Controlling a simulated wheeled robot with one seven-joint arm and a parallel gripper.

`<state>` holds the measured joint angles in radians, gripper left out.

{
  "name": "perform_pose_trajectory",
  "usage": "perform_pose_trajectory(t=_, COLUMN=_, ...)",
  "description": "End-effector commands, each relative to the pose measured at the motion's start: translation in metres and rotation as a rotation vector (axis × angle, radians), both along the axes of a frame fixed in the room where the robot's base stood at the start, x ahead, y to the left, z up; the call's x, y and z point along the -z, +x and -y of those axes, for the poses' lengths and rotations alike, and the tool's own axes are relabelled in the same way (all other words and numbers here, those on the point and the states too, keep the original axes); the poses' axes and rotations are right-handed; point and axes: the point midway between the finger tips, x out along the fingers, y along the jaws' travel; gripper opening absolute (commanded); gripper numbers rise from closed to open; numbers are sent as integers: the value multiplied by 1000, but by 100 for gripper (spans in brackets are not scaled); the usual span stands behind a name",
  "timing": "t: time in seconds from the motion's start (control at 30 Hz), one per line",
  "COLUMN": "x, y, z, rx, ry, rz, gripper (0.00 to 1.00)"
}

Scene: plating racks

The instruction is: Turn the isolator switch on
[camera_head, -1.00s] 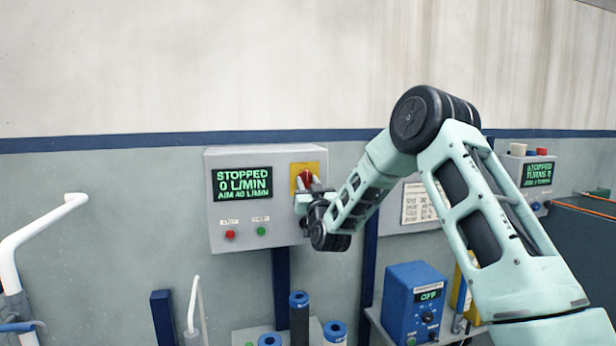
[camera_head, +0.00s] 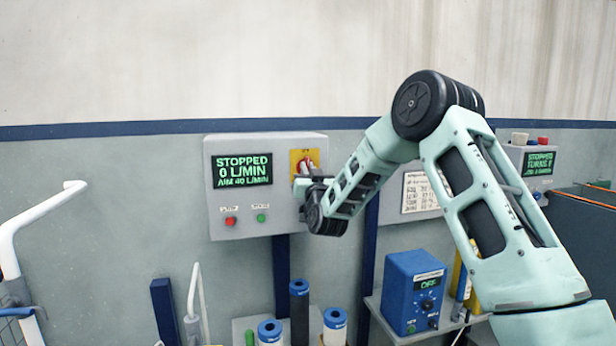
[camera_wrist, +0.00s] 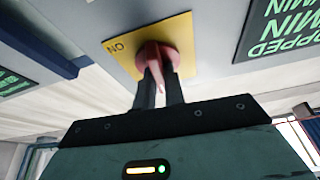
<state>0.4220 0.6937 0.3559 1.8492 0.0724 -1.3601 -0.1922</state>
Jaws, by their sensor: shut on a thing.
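The isolator switch is a red rotary handle (camera_wrist: 156,58) on a yellow plate (camera_head: 296,157), at the right of a grey control box (camera_head: 236,203) on the wall. My gripper (camera_wrist: 158,80) is shut on the red handle, with a finger on each side of it. In the wrist view, the word "ON" shows on the yellow plate near its left edge. The box's display (camera_head: 242,171) reads "STOPPED 0 L/MIN". In the head view my gripper partly hides the handle.
A red button (camera_head: 230,222) and a green button (camera_head: 261,218) sit below the display. A blue power unit (camera_head: 412,290) reading "OFF" stands on a shelf at lower right. Blue-capped cylinders (camera_head: 299,310) stand below the box. White pipes (camera_head: 40,220) rise at left.

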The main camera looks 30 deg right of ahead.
Motion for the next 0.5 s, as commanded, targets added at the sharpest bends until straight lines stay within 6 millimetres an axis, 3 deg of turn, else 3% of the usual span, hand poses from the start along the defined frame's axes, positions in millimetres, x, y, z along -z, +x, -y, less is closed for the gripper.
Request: perform_pose_trajectory(t=0.5, x=7, y=-1, z=-1, rx=-1, ry=430, rz=131, gripper=0)
